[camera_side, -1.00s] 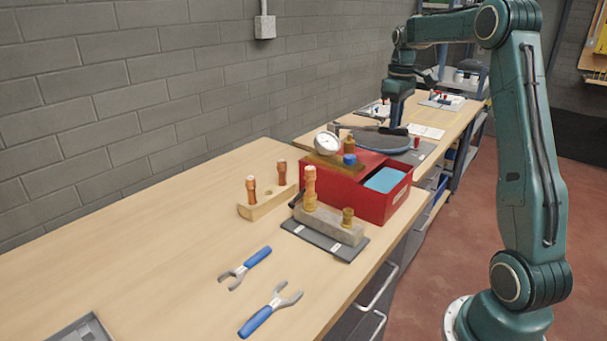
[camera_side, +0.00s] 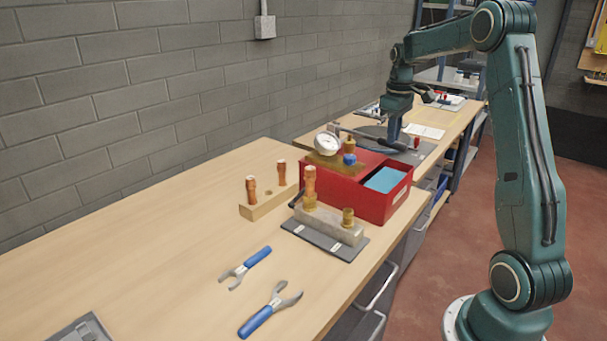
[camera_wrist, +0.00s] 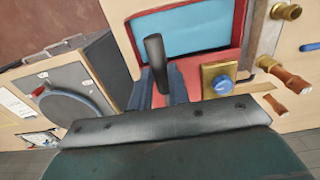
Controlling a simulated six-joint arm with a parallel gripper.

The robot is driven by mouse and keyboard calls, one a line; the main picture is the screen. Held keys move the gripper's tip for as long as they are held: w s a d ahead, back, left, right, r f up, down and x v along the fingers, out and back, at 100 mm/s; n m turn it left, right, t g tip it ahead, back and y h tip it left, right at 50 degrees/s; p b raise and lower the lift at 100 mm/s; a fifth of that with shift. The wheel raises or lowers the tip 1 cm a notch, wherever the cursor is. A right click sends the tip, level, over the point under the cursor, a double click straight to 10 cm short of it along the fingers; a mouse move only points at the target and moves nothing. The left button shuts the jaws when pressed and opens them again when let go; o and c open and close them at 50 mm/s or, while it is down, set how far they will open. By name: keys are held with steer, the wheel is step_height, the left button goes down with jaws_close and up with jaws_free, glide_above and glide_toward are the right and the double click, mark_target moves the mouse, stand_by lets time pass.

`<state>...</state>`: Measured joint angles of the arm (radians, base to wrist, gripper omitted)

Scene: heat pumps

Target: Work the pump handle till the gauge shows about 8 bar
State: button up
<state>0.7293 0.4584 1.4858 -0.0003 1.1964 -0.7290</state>
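The red hand pump's tank (camera_side: 375,207) stands on the bench with blue liquid in its open top. It also shows in the wrist view (camera_wrist: 240,22). Its white round gauge (camera_side: 326,144) is at the back left; the needle is too small to read, and the gauge face does not show in the wrist view. The dark pump handle (camera_side: 365,135) reaches right from near the gauge, sloping down to its free end. My gripper (camera_side: 393,138) is at that end. In the wrist view the black handle grip (camera_wrist: 155,52) stands between my gripper's two fingers (camera_wrist: 162,85), which appear closed on it.
A blue knob (camera_side: 349,160) sits on a brass block beside the gauge. A grey manifold with brass fittings (camera_side: 330,224) stands in front, and a wooden block with copper fittings (camera_side: 268,204) at left. The left bench is mostly clear.

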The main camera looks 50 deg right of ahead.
steer(key=shift+f, duration=0.35)
steer(key=shift+a+f, duration=0.1)
steer(key=shift+f, duration=0.7)
stand_by(1.0)
steer(key=shift+r, duration=0.1)
step_height(320, 180, up, 12)
stand_by(1.2)
steer(key=shift+f, duration=0.2)
stand_by(0.7)
